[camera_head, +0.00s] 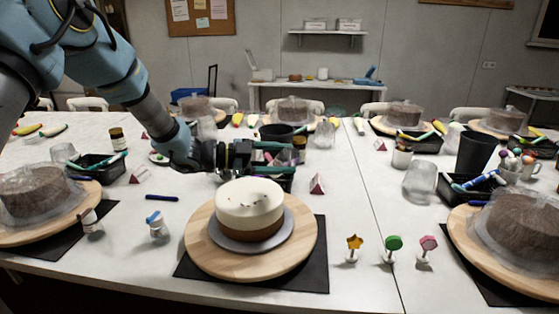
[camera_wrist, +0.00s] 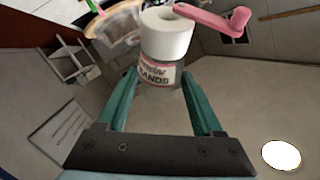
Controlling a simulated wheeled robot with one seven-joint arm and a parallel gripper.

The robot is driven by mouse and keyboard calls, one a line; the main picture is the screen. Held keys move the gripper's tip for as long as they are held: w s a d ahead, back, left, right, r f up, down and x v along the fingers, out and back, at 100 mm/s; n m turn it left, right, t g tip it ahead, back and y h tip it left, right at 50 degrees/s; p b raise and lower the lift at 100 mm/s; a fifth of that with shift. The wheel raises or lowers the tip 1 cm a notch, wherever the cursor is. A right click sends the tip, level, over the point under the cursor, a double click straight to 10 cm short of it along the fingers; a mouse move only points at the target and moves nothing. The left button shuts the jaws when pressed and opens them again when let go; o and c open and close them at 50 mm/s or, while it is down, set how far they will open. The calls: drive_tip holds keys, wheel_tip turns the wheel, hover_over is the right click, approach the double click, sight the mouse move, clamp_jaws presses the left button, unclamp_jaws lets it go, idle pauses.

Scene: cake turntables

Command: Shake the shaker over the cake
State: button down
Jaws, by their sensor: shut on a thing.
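The cake (camera_head: 249,210) has a white upper layer over a brown lower one, with a few dark specks on top. It stands on a grey plate (camera_head: 284,229) on a round wooden turntable (camera_head: 215,257). My gripper (camera_head: 283,156) is level, pointing right, above and behind the cake in the head view. In the wrist view my gripper (camera_wrist: 162,88) is shut on the shaker (camera_wrist: 160,74), a clear labelled jar with a white top (camera_wrist: 164,36). A pink crank-shaped part (camera_wrist: 215,21) shows beside the top. In the head view the shaker is hard to make out behind the fingers.
Wrapped brown cakes (camera_head: 35,192) occupy other turntables. A black tray with pens lies behind left.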

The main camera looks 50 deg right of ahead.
drive_tip(key=shift+w+f+b, duration=0.5)
drive_tip(key=shift+w+f, duration=0.1)
drive_tip(key=shift+f, duration=0.05)
drive_tip(key=shift+r+n, duration=0.25)
drive_tip(key=shift+n, duration=0.05)
